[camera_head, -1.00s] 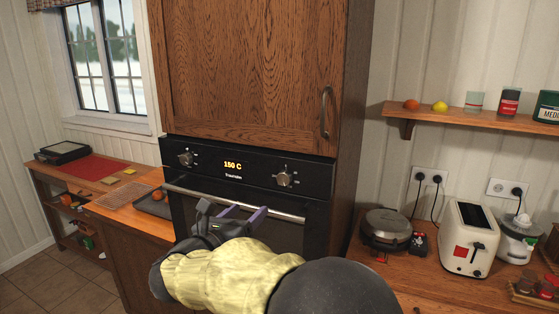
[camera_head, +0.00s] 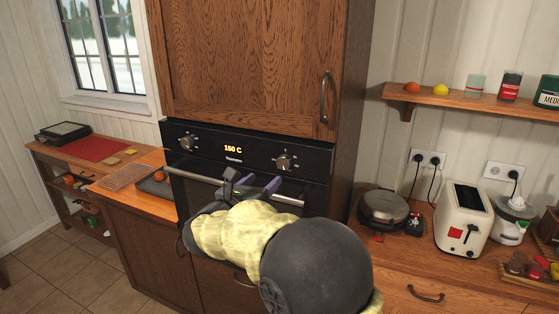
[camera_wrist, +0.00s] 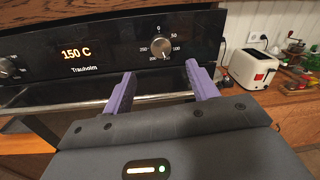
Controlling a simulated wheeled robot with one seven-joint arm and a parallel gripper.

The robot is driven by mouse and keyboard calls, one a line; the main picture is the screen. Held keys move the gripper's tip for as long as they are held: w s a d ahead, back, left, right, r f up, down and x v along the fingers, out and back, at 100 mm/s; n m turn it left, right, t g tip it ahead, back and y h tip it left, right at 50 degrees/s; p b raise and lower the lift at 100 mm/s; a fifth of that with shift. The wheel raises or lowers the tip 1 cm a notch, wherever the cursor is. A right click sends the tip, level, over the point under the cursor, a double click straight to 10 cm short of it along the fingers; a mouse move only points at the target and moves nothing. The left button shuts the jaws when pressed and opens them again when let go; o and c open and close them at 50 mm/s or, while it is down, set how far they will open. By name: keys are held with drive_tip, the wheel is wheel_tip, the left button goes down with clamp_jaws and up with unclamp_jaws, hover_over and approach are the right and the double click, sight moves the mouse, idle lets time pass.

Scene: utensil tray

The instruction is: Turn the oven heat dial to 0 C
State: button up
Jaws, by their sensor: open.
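The black oven (camera_head: 195,147) is built in under a wooden cabinet, and its display (camera_head: 233,149) reads 150 C. The heat dial (camera_head: 284,162) is the right knob on the panel; in the wrist view this dial (camera_wrist: 161,47) has marks 0, 50, 100 and higher around it, with 0 at the top. A second knob (camera_head: 187,142) is on the left of the panel. My gripper (camera_head: 252,179) is open and empty in front of the oven handle, below and left of the heat dial. In the wrist view its purple fingers (camera_wrist: 158,88) stand apart below the dial, not touching it.
The oven handle (camera_head: 200,178) runs across below the panel, close to my fingers. A waffle iron (camera_head: 383,208) and a toaster (camera_head: 463,218) stand on the right counter. A shelf (camera_head: 450,100) is above them. The space in front of the panel is clear.

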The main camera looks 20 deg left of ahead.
sight(282, 164)
drive_tip(key=w+p, duration=0.1)
drive_tip(key=w, duration=0.2)
drive_tip(key=w+d+p, duration=0.1)
drive_tip(key=w, duration=0.1)
drive_tip(key=w+p, duration=0.1)
drive_tip(key=w, duration=0.2)
drive_tip(key=shift+w+d+r, duration=0.1)
drive_tip(key=shift+w+d, duration=0.05)
drive_tip(key=shift+w, duration=0.2)
drive_tip(key=shift+w+d+p, duration=0.1)
drive_tip(key=shift+w+p, duration=0.25)
drive_tip(key=shift+w, duration=0.2)
drive_tip(key=c, duration=1)
